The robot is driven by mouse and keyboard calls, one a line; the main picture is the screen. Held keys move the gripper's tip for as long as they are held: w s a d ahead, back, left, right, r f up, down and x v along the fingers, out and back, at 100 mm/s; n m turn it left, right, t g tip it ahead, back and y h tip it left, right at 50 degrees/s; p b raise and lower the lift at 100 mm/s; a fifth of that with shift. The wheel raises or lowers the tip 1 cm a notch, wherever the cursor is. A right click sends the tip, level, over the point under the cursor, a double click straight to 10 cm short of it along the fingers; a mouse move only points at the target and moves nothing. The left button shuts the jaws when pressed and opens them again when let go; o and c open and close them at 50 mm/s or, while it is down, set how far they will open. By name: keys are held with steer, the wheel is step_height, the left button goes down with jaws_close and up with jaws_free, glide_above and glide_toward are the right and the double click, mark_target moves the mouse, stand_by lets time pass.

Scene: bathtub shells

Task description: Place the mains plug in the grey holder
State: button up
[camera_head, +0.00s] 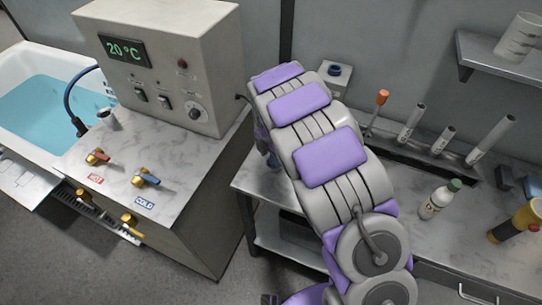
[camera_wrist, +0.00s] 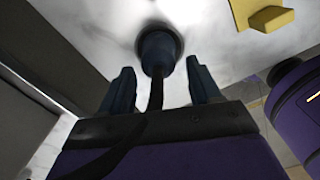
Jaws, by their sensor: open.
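The mains plug (camera_wrist: 157,52), a dark blue body with a black cable, shows in the wrist view against a pale marbled surface. A dark round patch surrounds its far end; whether this is a recess or a shadow I cannot tell. My gripper (camera_wrist: 159,66) is open, with one finger on each side of the plug and visible gaps between. In the head view my arm hides most of the gripper and the plug. A small pale grey block (camera_head: 341,85) with a dark blue round top stands behind my arm; I cannot tell whether it is the grey holder.
A control box (camera_head: 165,60) reading 20 °C stands left, with a black cable leaving its right side. Beside it is a water-filled bath (camera_head: 45,105). On the right bench are a rack (camera_head: 425,155) of tubes, a white bottle (camera_head: 438,200) and a yellow-black tool (camera_head: 517,222).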

mark_target(270, 164)
step_height(270, 164, up, 10)
steer(key=r+p, duration=0.1)
steer(key=p, duration=0.1)
steer(key=s+d+r+m, duration=0.6)
steer(key=s+d+m, duration=0.1)
steer(key=s+d+r+m, duration=0.1)
steer(key=s+d+m, duration=0.2)
steer(key=s+m, duration=0.3)
steer(key=s+d+r+m+g, duration=0.1)
steer(key=s+d+m, duration=0.3)
steer(key=s, duration=1.1)
steer(key=s+d+r+m+g, duration=0.1)
steer(key=s+d+r+m, duration=0.1)
steer(key=s+m, duration=0.8)
steer(key=shift+s+d+r, duration=0.4)
steer(key=shift+s+d, duration=0.05)
steer(key=shift+d, duration=0.2)
